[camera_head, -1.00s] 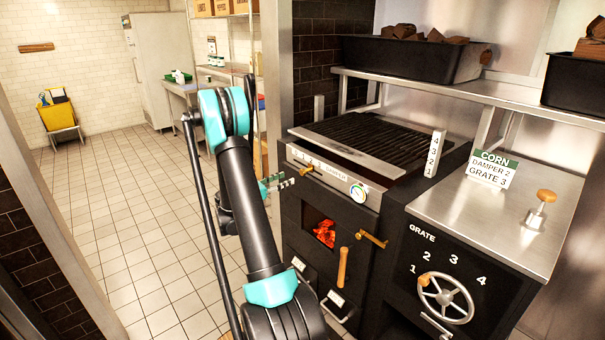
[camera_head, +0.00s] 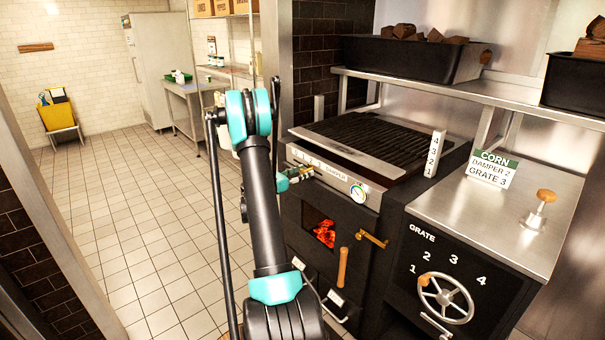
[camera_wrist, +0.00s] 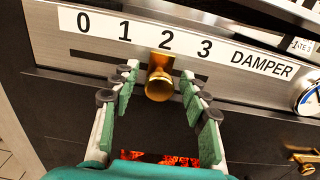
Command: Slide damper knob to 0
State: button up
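The brass damper knob (camera_wrist: 160,84) sits in the slot below the 2 on the damper scale (camera_wrist: 145,38) in the wrist view. The scale reads 0, 1, 2, 3 from left to right. My gripper (camera_wrist: 158,76) is open, with one finger on each side of the knob and a visible gap to each. In the head view my gripper (camera_head: 298,174) is at the oven's front panel and the knob is hard to make out there.
A pressure-style gauge (camera_head: 357,193) is right of the scale. Below are the fire opening (camera_head: 325,233) and a door handle (camera_head: 343,266). The grate wheel (camera_head: 445,298) is at the lower right. A card (camera_head: 492,169) reads "CORN DAMPER 2 GRATE 3". The floor at left is clear.

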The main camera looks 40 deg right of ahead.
grip_shut()
jog(key=w, duration=0.7)
jog(key=w+a, duration=0.1)
jog(key=w, duration=0.2)
jog(key=shift+w, duration=0.25)
jog(key=shift+o, duration=0.5)
grip_release()
jog(key=a, duration=1.2)
jog(key=shift+s, duration=0.45)
